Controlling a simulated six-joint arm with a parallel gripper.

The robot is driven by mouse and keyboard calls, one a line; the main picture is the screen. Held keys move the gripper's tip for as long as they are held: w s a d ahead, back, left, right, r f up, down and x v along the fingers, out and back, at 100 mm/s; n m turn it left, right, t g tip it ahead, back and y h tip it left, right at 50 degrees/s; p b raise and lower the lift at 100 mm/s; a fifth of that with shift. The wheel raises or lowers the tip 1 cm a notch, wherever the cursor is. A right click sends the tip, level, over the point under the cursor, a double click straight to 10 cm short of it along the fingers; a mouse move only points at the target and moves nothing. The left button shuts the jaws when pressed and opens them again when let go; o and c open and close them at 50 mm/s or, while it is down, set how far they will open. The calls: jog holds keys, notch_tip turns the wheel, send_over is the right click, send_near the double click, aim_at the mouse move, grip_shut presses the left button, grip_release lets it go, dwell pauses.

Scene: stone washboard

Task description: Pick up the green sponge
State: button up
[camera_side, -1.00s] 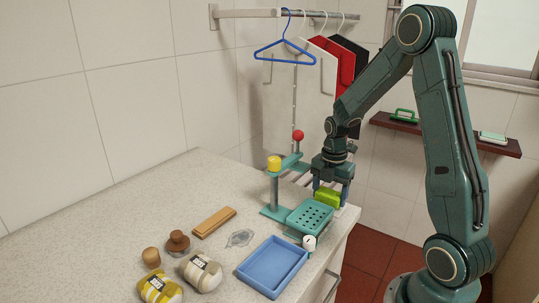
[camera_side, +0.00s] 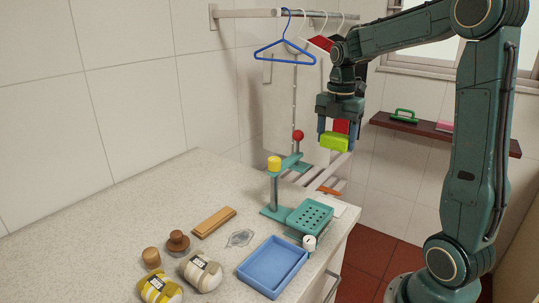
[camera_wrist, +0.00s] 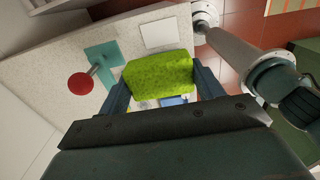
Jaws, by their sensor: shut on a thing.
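The green sponge (camera_side: 334,141) is a yellow-green block, held level in the air above the far right end of the stone counter. My gripper (camera_side: 337,138) is shut on it, with one blue finger at each end of the sponge. In the wrist view the sponge (camera_wrist: 160,75) sits between the two fingers (camera_wrist: 163,85), above the counter surface. The sponge touches nothing but the fingers.
Below stand a teal perforated basket (camera_side: 310,215), a teal stand with a yellow knob (camera_side: 274,163) and a red ball (camera_side: 298,135). A blue tray (camera_side: 272,268) lies in front. A blue hanger (camera_side: 286,52) hangs behind, left of my gripper.

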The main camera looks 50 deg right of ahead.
jog(key=shift+r, duration=0.6)
